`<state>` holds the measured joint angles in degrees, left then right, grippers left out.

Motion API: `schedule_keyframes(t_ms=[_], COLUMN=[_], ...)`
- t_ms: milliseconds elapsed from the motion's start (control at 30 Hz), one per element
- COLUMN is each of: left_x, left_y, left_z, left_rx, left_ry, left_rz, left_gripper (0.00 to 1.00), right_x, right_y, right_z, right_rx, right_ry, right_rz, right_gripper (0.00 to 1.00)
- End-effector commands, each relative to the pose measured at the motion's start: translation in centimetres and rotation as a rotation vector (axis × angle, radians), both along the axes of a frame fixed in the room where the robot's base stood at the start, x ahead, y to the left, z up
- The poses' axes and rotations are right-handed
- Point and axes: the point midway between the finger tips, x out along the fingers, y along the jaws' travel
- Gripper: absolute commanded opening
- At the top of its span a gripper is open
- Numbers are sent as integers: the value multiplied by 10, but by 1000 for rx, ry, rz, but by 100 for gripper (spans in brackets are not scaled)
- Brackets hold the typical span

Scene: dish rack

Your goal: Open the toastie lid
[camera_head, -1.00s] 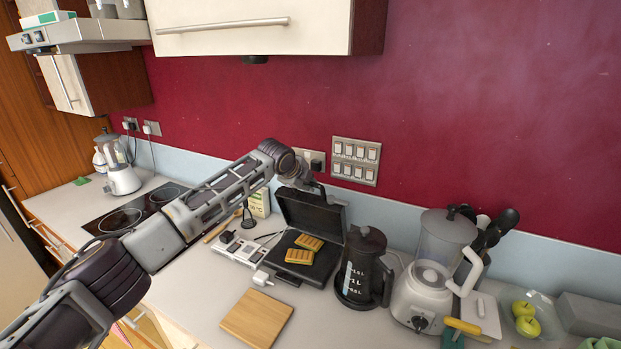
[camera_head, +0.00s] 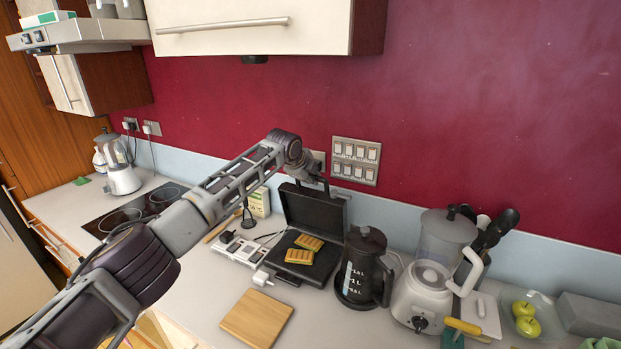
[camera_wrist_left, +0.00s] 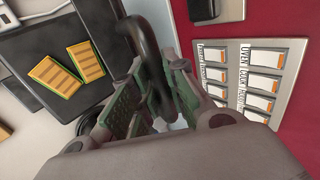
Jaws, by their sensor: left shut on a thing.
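The black toastie maker (camera_head: 289,281) stands on the counter with its lid (camera_head: 318,215) raised, roughly upright. Two toasties (camera_head: 313,257) lie on its lower plate. My left gripper (camera_head: 320,182) is at the top edge of the lid, near the red wall. In the left wrist view the dark curved lid handle (camera_wrist_left: 148,38) runs between the green-padded fingers of the left gripper (camera_wrist_left: 150,105), which is shut on it. The toasties (camera_wrist_left: 66,75) also show there. The far side of the lid is hidden. My right gripper is not in view.
A socket strip (camera_head: 240,250) with plugs lies on the left. A wooden board (camera_head: 256,318) lies in front. Wall switches (camera_head: 355,161) are just behind the gripper.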

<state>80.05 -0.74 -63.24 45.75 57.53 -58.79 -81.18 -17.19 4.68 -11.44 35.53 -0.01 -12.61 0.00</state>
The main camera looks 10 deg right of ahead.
Motion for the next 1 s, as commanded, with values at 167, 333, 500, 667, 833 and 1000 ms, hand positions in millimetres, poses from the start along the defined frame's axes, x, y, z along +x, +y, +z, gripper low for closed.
schedule_keyframes(t_ms=[167,333,500,667,833,1000], left_x=[0,0,0,-1,-3,-5], left_y=[0,0,0,0,2,3], left_z=[1,0,0,1,3,6], left_rx=[-1,-1,0,-1,-1,-1], left_ry=[-2,-1,0,0,2,0], left_rz=[0,0,0,-1,0,-1], left_gripper=[30,38,38,38,38,38], right_x=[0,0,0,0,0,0], right_y=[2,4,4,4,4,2], right_z=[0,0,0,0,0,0], right_rx=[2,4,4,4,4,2], right_ry=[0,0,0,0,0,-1], right_rz=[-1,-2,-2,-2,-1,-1], right_gripper=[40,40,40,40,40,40])
